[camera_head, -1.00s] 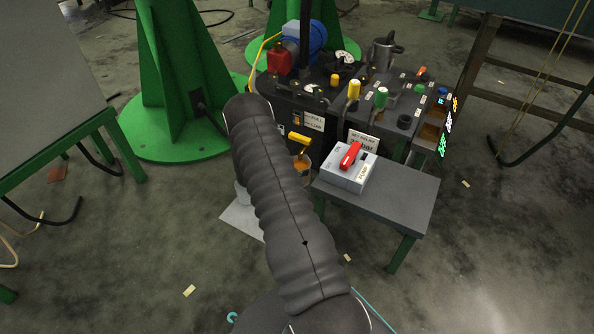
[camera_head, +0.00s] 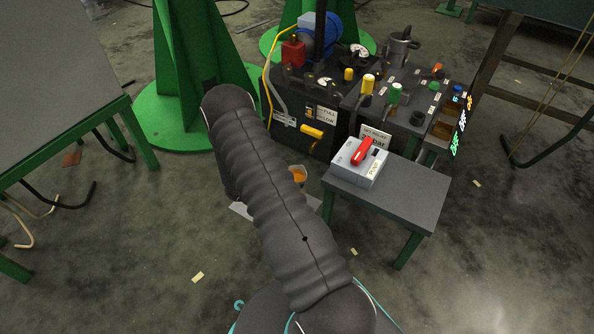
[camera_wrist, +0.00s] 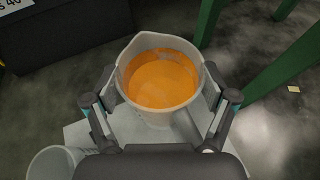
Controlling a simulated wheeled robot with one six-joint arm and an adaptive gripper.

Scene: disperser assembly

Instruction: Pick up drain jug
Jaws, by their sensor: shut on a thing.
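The drain jug (camera_wrist: 158,116) is a pale, translucent pot with a spout, holding orange liquid. In the wrist view my gripper (camera_wrist: 160,82) has its two fingers pressed on opposite sides of the jug. The jug looks about upright. In the head view only part of the jug (camera_head: 298,175) shows past my arm, in front of the black machine block. My gripper is hidden there behind the arm. Whether the jug is clear of the floor is hard to tell.
A pale sheet (camera_wrist: 84,132) lies below the jug, with a white container (camera_wrist: 50,164) beside it. A grey table (camera_head: 405,192) with a white switch box (camera_head: 360,165) stands to the right. The yellow drain handle (camera_head: 312,131) is just behind.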

